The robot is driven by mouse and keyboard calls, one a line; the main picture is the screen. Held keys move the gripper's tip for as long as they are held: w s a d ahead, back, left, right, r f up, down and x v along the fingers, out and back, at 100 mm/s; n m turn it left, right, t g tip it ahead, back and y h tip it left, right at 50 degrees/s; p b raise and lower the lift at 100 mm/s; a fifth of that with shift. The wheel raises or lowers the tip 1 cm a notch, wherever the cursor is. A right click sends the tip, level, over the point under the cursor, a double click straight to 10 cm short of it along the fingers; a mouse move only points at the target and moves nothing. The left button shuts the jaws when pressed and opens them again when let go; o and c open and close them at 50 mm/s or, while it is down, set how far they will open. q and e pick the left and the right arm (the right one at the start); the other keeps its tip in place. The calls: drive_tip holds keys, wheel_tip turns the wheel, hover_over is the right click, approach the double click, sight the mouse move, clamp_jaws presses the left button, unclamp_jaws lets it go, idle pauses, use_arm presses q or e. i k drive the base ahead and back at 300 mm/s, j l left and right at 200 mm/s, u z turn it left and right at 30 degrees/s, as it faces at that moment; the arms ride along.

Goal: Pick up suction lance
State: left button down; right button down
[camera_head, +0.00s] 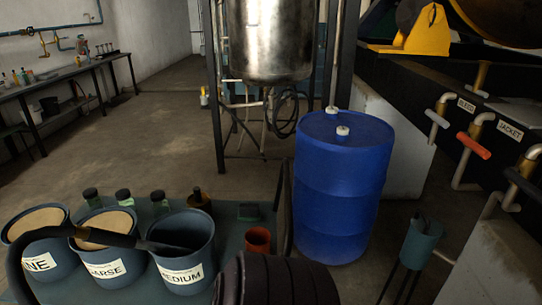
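A blue drum (338,190) stands upright on the floor right of the middle. Its top has two pale bung fittings. A thin, light upright pipe (337,60) rises from the rear fitting; it may be the suction lance, but I cannot tell for sure. Its lower part would be hidden inside the drum. Neither of my grippers can be made out in this view.
A bench at lower left holds labelled buckets, one a MEDIUM bucket (186,262), and an orange cup (258,240). A black curved tube (115,238) crosses the buckets. A teal holder (420,243) stands right of the drum. Floor is clear at centre left.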

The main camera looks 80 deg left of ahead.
sight(87, 234)
drive_tip(key=u, duration=3.7)
